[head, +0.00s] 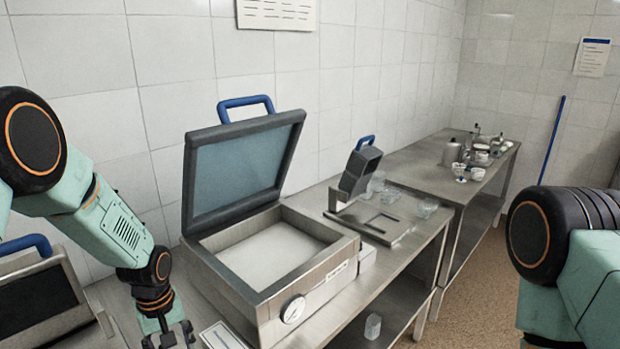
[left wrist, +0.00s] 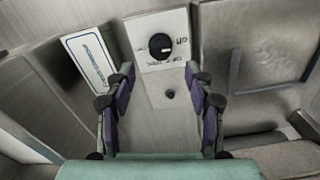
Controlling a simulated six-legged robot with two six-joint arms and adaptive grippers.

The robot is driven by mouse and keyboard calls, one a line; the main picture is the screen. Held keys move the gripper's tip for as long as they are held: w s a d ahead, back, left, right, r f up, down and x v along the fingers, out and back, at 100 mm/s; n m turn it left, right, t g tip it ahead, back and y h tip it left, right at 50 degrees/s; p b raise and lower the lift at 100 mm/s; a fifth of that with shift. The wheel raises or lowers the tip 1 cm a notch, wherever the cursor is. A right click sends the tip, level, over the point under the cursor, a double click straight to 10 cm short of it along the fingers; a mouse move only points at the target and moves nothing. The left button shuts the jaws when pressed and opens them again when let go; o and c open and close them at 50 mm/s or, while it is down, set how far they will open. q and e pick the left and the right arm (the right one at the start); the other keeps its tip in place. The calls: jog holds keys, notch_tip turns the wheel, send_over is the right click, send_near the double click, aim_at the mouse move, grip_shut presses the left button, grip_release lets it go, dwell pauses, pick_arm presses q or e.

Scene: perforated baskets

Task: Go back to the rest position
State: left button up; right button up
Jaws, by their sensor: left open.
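My left gripper (head: 168,338) is at the bottom left of the head view, pointing down in front of the left front corner of an open metal box machine. In the left wrist view its two fingers (left wrist: 160,115) stand wide apart with nothing between them. Below them are a grey surface, a panel with a black knob (left wrist: 160,46) and a white card with a blue border (left wrist: 90,60). My right arm shows at the right edge of the head view, but its gripper is out of frame.
The open machine (head: 330,258) has its blue-handled lid (head: 240,170) raised. A smaller blue-handled device (head: 358,172) stands behind it with glass dishes (head: 425,208). Another blue-handled machine (head: 45,285) is at the far left. A back table (head: 400,165) holds several small vessels.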

pick_arm(q)
notch_tip(320, 180, down, 7)
jog(key=shift+r, duration=0.15)
jog(key=shift+r, duration=0.1)
dwell(0.3)
